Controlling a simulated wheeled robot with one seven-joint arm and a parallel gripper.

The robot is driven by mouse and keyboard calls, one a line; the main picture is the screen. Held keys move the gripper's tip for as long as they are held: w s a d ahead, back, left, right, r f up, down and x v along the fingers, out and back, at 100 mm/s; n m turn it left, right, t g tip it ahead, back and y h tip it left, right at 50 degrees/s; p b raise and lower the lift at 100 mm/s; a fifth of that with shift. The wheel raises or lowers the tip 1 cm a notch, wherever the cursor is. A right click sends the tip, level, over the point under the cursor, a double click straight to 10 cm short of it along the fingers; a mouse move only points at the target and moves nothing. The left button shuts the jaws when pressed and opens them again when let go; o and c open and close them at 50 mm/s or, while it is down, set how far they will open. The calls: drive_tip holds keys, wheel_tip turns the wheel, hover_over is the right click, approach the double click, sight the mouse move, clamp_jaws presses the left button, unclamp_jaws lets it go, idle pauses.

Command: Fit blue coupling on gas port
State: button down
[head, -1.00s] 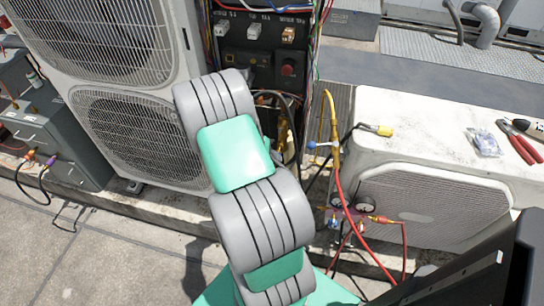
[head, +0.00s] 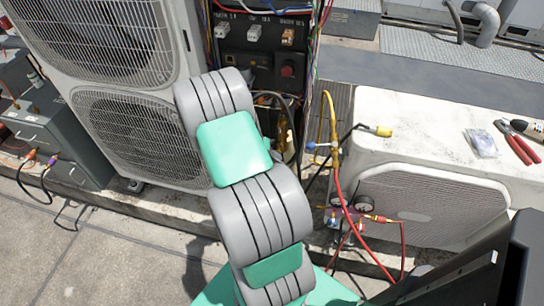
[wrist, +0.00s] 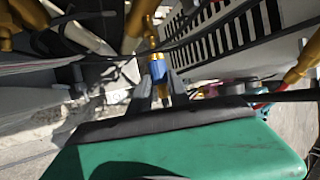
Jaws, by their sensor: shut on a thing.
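In the wrist view the blue coupling (wrist: 158,72) sits between the fingertips of my gripper (wrist: 160,88), which is shut on it. A brass fitting (wrist: 150,38) lies directly beyond the blue coupling, in line with it. I cannot tell whether the two touch or are joined. Which brass part is the gas port is not clear. In the head view my arm hides my gripper. A small blue part (head: 311,146) shows beside a brass fitting with a yellow hose (head: 329,112), right of my arm.
A large condenser (head: 130,120) stands left, a white condenser (head: 430,120) right. A black hose with a yellow end (head: 380,131), a plastic bag (head: 481,143) and red pliers (head: 520,148) lie on the white condenser.

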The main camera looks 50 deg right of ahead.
drive_tip(key=shift+w+d+p, duration=0.25)
drive_tip(key=shift+w+d, duration=0.05)
drive_tip(key=shift+d, duration=0.35)
drive_tip(key=shift+w+d+p, duration=0.2)
drive_tip(key=shift+w+d, duration=0.05)
drive_tip(key=shift+d, duration=0.35)
idle(1.3)
drive_tip(key=c, duration=1.1)
unclamp_jaws()
drive_tip(key=shift+c, duration=0.2)
drive_tip(key=shift+s+a+r+p, duration=0.1)
drive_tip(key=shift+s+a+p, duration=0.15)
drive_tip(key=shift+a+p, duration=0.35)
drive_tip(key=shift+s+a+r+p, duration=0.1)
drive_tip(key=shift+s+a+p, duration=0.15)
drive_tip(key=shift+a+p, duration=0.25)
drive_tip(key=a+p, duration=0.1)
drive_tip(key=s+a, duration=0.1)
drive_tip(key=a, duration=0.1)
drive_tip(key=s+a+p, duration=0.1)
drive_tip(key=shift+a+f+p, duration=0.2)
drive_tip(key=shift+a+p, duration=0.15)
